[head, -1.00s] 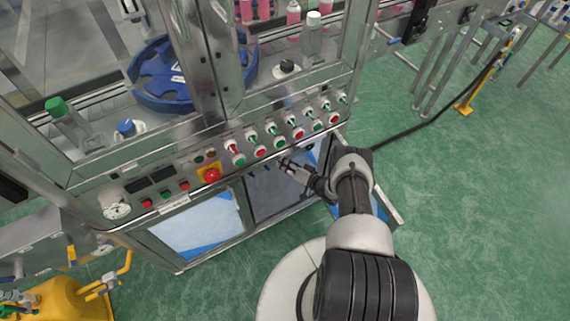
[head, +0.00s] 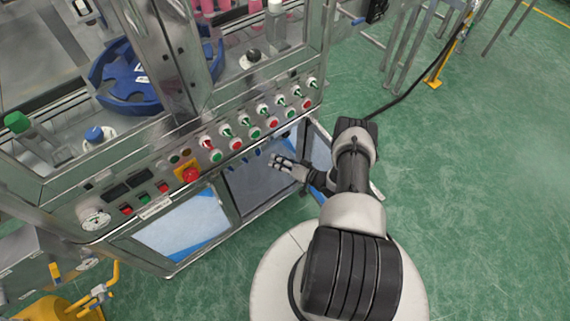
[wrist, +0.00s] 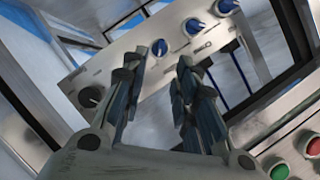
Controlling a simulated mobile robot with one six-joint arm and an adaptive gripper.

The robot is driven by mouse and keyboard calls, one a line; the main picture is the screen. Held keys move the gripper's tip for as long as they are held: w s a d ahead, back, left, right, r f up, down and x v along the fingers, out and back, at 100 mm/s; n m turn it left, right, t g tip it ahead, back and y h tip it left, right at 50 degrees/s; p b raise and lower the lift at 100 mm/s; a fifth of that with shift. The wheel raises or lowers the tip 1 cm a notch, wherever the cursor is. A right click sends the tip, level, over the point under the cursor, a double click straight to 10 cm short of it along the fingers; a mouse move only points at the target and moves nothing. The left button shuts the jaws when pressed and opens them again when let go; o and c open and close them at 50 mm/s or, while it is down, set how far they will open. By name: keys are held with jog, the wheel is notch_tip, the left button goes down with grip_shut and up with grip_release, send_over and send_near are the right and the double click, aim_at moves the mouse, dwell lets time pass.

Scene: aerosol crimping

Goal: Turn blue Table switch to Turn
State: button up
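Several blue rotary switches show on a light panel in the wrist view: one (wrist: 159,47) near the middle, another (wrist: 193,26) up and right of it, and a third (wrist: 226,6) at the top edge. Their labels are too small to read, so I cannot tell which is the Table switch. My gripper (wrist: 160,62) is open and empty, with its two fingers apart in front of the panel. The middle blue switch appears between the fingertips, with no visible contact. In the head view my gripper (head: 274,163) is at the lower cabinet opening.
A black knob (wrist: 91,96) sits at the panel's lower left. A front control panel has red and green switches and a red emergency button (head: 190,174) above the opening. A metal frame borders the opening. Green floor (head: 480,200) is free to the right.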

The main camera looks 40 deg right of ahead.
jog(key=shift+v, duration=1.8)
dwell(0.6)
